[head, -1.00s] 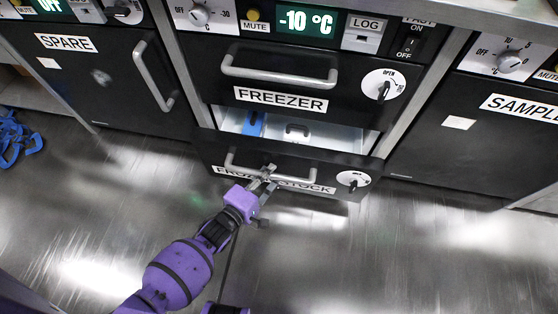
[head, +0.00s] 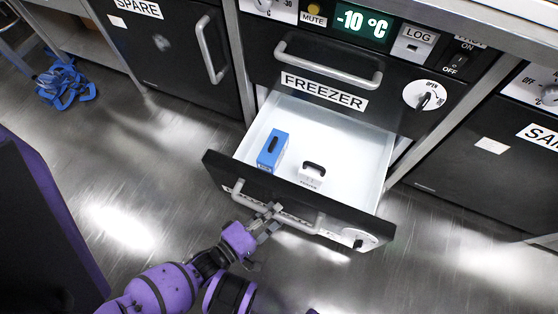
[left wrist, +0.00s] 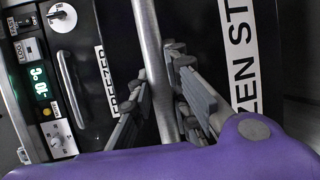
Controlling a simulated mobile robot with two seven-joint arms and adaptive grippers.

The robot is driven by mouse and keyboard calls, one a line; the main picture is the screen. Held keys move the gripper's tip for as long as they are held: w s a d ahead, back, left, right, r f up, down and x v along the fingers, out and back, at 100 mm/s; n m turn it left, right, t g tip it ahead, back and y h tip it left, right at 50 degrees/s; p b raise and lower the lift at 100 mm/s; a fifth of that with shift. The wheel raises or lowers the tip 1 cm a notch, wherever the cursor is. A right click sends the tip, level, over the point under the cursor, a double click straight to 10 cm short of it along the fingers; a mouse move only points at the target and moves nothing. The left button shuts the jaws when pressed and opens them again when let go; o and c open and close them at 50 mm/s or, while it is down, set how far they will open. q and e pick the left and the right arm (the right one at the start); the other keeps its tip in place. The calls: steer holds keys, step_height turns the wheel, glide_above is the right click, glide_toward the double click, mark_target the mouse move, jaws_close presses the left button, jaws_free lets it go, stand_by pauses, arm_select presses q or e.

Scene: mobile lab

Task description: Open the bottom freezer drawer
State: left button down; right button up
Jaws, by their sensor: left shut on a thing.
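The bottom freezer drawer (head: 222,170) is pulled well out, and its white inside shows. A blue box (head: 272,150) and a small white box with a dark handle (head: 311,175) stand in it. My left gripper (head: 272,212) is shut on the drawer's grey bar handle (head: 240,196), left of its middle. In the left wrist view the handle bar (left wrist: 152,70) runs between the two fingers (left wrist: 160,105). The drawer's label is partly hidden by the gripper and handle. My right gripper is not in view.
The upper FREEZER drawer (head: 390,98) is shut, with its own handle and a round dial. A SPARE door (head: 165,50) is at left and a SAMPLE door (head: 450,150) at right. Blue straps (head: 66,84) lie at far left. The metal floor in front is clear.

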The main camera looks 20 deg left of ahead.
arm_select(q)
steer(key=shift+s, duration=2.95)
steer(key=c, duration=1.7)
jaws_free()
steer(key=shift+o, duration=0.2)
steer(key=shift+s, duration=0.15)
